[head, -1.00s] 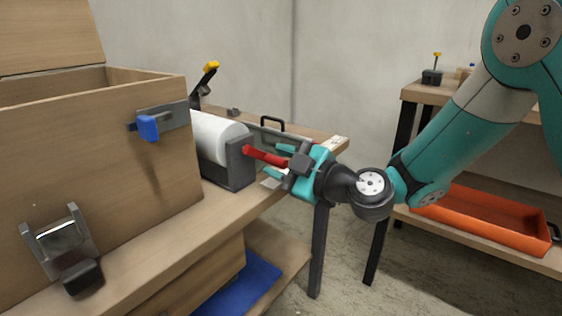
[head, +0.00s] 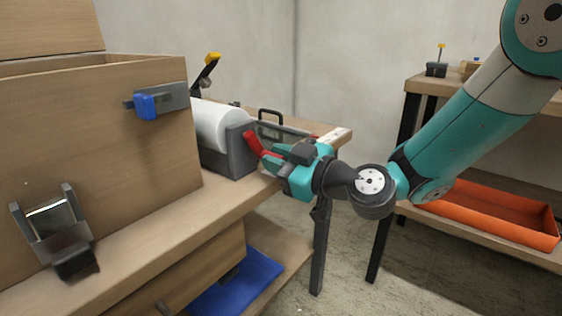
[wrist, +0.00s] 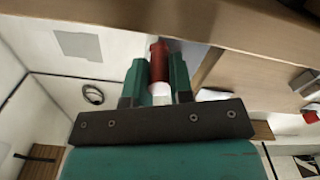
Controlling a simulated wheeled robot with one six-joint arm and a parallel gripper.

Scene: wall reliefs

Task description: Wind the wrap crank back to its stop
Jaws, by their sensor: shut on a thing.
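The wrap crank (head: 255,146) is red and sits at the near end of the grey holder (head: 238,150) that carries a white wrap roll (head: 212,122) on the bench. Its visible red part slants from upper left down to my gripper (head: 276,155). My gripper is shut on the crank's handle. In the wrist view the red handle (wrist: 159,62) stands between the two teal fingers (wrist: 158,80), with a pale piece below it. The crank's hub and its stop cannot be made out.
A wooden box (head: 100,150) with a blue-handled latch (head: 147,105) stands left of the roll. A yellow-tipped lever (head: 210,62) and a black handle (head: 270,115) are behind. A shelf with an orange tray (head: 480,215) stands right. Open floor lies between.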

